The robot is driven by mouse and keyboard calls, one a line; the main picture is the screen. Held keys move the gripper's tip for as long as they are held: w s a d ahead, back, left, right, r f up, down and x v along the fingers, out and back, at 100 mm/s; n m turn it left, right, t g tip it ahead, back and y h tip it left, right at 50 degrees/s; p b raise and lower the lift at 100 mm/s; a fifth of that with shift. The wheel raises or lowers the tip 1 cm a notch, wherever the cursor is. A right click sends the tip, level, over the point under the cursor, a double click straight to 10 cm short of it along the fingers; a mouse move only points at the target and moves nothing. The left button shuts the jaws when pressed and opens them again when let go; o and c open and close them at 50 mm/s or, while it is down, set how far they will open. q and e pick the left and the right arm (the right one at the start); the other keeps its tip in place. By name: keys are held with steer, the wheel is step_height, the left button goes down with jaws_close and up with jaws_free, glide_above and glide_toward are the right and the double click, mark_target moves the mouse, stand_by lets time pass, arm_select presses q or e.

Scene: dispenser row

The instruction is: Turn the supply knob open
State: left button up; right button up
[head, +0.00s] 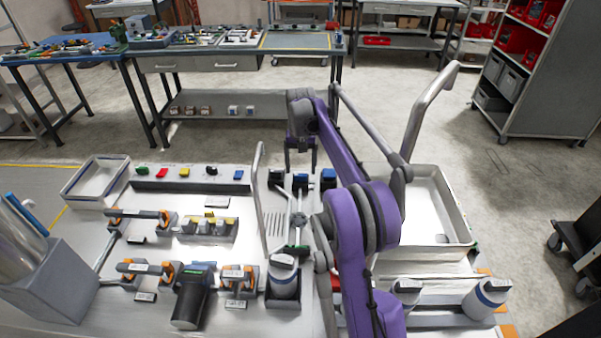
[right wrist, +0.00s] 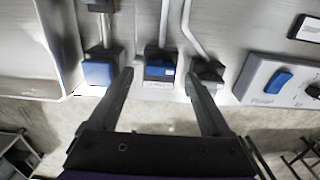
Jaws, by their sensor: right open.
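A row of three fixtures with pipes stands at the bench's far edge: a blue-faced one (head: 328,177), a middle blue-faced one (head: 300,181) and a darker one (head: 276,179). The middle one also shows in the right wrist view (right wrist: 159,70). A black knob (head: 211,170) sits on a grey control panel beside a blue switch (head: 238,174); the knob is partly seen in the wrist view (right wrist: 314,91). No readable label shows which is the supply knob. My right gripper (head: 301,164) is open and empty, its fingers on either side of the middle fixture in the wrist view. My left gripper is out of view.
Green, red and yellow buttons (head: 161,173) sit on the same panel. A curved pipe (head: 259,195) rises near the fixtures. A white tray (head: 96,178) lies at left and a pale basin (head: 432,205) at right.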

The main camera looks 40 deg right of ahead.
mark_target(301, 177)
steer(key=shift+w+f, duration=0.1)
steer(key=shift+f, duration=1.1)
jaws_close()
